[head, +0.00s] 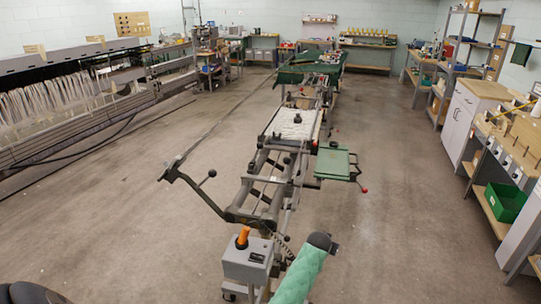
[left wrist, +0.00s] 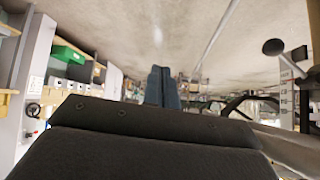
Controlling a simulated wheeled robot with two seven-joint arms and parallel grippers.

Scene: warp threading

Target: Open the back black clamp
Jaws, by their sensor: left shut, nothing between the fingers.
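A long machine frame (head: 265,195) runs away from me down the middle of the head view. Dark clamp-like parts show on it: a black arm (head: 200,192) with a ball-ended lever (head: 207,178) on the near left, and a small black knob (head: 297,118) on the pale bed. I cannot tell which part is the back black clamp. My left gripper (left wrist: 161,76) shows in the left wrist view, its dark fingers shut together and empty, apart from everything. It is not seen in the head view. My right gripper is not in view.
A grey control box (head: 247,262) with an orange knob and a green-wrapped roller (head: 302,272) stand close in front. A green tray (head: 333,163) sticks out right. A black knob (left wrist: 273,47) shows at right in the left wrist view. Floor on both sides is clear.

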